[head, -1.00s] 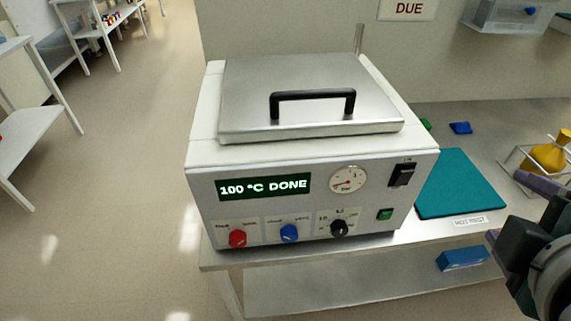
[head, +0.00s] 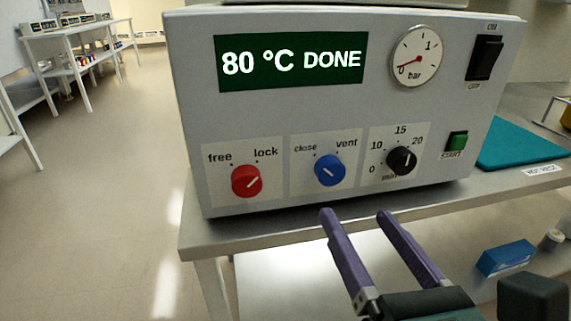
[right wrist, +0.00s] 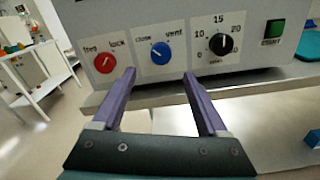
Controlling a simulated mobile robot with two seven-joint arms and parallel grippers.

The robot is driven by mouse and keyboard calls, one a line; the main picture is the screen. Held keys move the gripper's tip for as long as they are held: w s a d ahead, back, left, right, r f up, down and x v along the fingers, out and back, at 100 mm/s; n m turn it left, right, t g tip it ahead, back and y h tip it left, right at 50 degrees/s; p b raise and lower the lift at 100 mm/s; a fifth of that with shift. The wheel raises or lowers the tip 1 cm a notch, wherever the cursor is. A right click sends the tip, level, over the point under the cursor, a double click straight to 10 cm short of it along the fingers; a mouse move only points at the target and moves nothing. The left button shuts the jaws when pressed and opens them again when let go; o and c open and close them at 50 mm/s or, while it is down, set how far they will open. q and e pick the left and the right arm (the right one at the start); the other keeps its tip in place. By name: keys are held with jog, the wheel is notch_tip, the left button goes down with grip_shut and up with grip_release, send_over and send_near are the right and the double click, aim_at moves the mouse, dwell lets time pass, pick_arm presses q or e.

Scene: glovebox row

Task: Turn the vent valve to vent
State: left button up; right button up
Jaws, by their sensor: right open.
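The blue vent valve knob (head: 330,170) is on the front panel of the autoclave-like machine (head: 240,117), below the labels "close" and "vent". Its white mark slants toward the upper left, on the "close" side. It also shows in the right wrist view (right wrist: 161,53). My right gripper (head: 356,214) has two purple fingers, open and empty. Its tips are below the blue knob and apart from it. In the right wrist view the fingertips (right wrist: 158,74) lie either side of the blue knob's line, just under it. My left gripper is not in view.
A red free/lock knob (head: 246,181) is left of the blue one, its mark toward "lock". A black timer knob (head: 401,160) is right. The display (head: 291,61) reads "80 °C DONE"; the gauge (head: 416,56) needle is near 0. The bench edge (head: 300,230) runs beneath.

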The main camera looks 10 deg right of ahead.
aim_at(333, 175)
jog(key=w, duration=0.9)
jog(key=shift+w+r, duration=0.15)
jog(key=shift+w, duration=0.1)
jog(key=shift+c, duration=0.2)
grip_shut()
